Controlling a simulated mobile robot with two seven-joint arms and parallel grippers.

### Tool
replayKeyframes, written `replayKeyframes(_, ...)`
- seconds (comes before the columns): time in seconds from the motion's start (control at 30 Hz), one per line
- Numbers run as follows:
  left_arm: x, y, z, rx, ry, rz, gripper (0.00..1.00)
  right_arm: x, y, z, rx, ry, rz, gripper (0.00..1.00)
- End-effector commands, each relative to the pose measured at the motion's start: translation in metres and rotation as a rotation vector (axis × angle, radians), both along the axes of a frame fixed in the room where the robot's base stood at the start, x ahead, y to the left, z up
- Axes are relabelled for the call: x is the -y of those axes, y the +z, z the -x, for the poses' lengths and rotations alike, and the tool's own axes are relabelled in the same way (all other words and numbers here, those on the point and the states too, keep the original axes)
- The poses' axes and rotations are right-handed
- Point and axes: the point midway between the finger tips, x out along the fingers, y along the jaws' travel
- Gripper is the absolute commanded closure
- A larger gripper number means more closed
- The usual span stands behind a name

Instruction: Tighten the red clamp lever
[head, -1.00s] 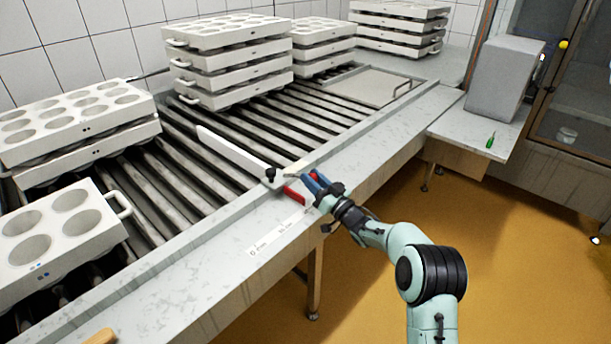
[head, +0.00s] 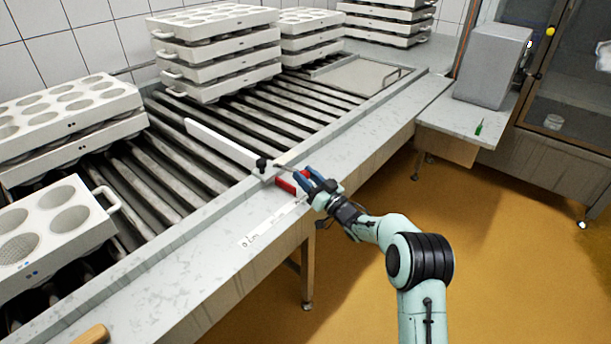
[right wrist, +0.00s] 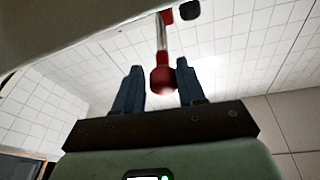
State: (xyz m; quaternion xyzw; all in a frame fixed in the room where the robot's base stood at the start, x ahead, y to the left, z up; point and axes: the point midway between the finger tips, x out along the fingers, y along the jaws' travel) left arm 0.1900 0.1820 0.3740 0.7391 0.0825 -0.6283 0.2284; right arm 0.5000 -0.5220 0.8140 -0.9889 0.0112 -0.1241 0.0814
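The red clamp (head: 286,186) sits on the bench's front ledge, at the near end of a white bar (head: 225,145). Its metal lever with a red knob shows large in the right wrist view, where the knob (right wrist: 163,80) is between my fingers. My right gripper (head: 306,179) has blue fingers and is at the clamp, partly covering it. In the right wrist view the gripper (right wrist: 160,88) is open, with a clear gap between the knob and the left finger. I cannot tell whether the right finger touches the knob. My left gripper is not in view.
Stacked white mould trays (head: 215,55) stand on the roller conveyor (head: 180,165), with more trays (head: 50,225) at the left. A white scale strip (head: 268,225) lies along the ledge. A grey box (head: 490,65) and a green item (head: 479,127) are on the side table.

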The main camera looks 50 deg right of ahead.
Motion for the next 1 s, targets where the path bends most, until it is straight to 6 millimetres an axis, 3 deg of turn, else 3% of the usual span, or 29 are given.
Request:
replayKeyframes(0.33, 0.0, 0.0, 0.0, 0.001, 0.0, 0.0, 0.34, -0.001, 0.001, 0.001, 0.004, 0.002, 0.001, 0.46)
replayKeyframes(0.47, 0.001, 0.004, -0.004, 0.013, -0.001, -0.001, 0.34, -0.001, 0.0, 0.01, 0.004, 0.003, 0.001, 0.46)
replayKeyframes(0.8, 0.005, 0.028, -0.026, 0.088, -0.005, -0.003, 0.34, -0.003, -0.018, 0.081, 0.001, -0.002, -0.001, 0.46)
replayKeyframes(1.0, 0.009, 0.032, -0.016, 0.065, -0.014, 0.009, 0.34, -0.004, -0.028, 0.114, 0.0, -0.002, 0.0, 0.46)
